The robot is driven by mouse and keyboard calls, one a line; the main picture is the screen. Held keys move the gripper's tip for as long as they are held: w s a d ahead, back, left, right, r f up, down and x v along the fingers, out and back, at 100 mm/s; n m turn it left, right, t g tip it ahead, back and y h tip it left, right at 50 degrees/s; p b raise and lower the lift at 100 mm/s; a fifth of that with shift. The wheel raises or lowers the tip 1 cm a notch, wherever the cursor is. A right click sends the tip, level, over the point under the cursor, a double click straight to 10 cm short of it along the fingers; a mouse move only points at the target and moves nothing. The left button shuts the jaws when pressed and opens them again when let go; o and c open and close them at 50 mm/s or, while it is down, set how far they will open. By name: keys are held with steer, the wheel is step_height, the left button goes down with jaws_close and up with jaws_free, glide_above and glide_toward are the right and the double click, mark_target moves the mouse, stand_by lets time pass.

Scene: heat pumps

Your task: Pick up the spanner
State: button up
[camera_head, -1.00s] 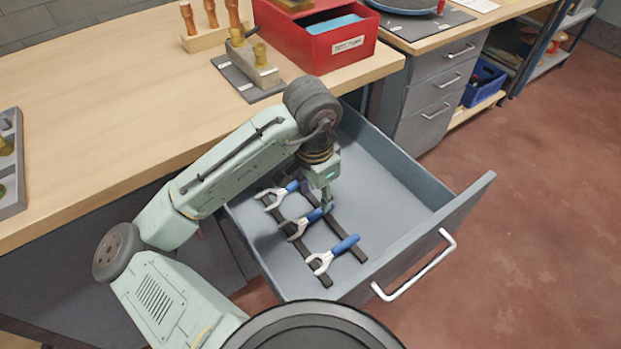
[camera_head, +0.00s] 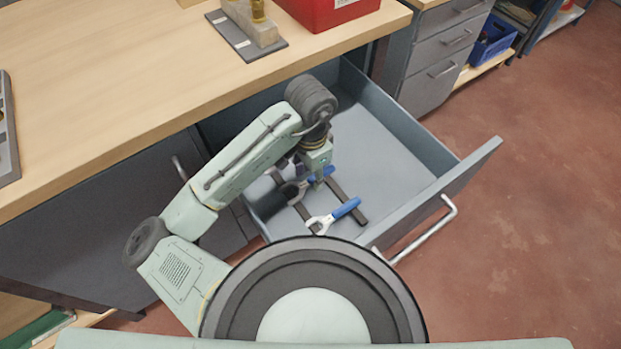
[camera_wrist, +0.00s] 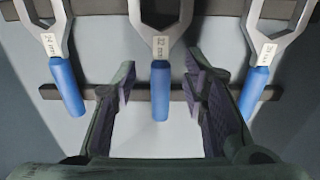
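Three open-ended spanners with blue handles lie side by side across dark rails in the open drawer (camera_head: 395,165). In the wrist view, a left spanner (camera_wrist: 66,88), a middle spanner labelled 32 mm (camera_wrist: 160,92) and a right spanner (camera_wrist: 257,90) show, jaws toward the top. My gripper (camera_wrist: 160,80) is open and empty, with one finger on each side of the middle blue handle in the picture; the height gap is unclear. In the head view, my gripper (camera_head: 318,184) is down in the drawer. The near spanner (camera_head: 334,215) is clear; the others are partly hidden by my arm.
The drawer's walls and front panel, with a handle (camera_head: 430,232), surround the spanners. The wooden bench top (camera_head: 100,90) is at the left and back, holding a red box (camera_head: 325,8). The drawer's right part is empty.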

steer(key=shift+f, duration=0.5)
jaws_close()
stand_by(0.4)
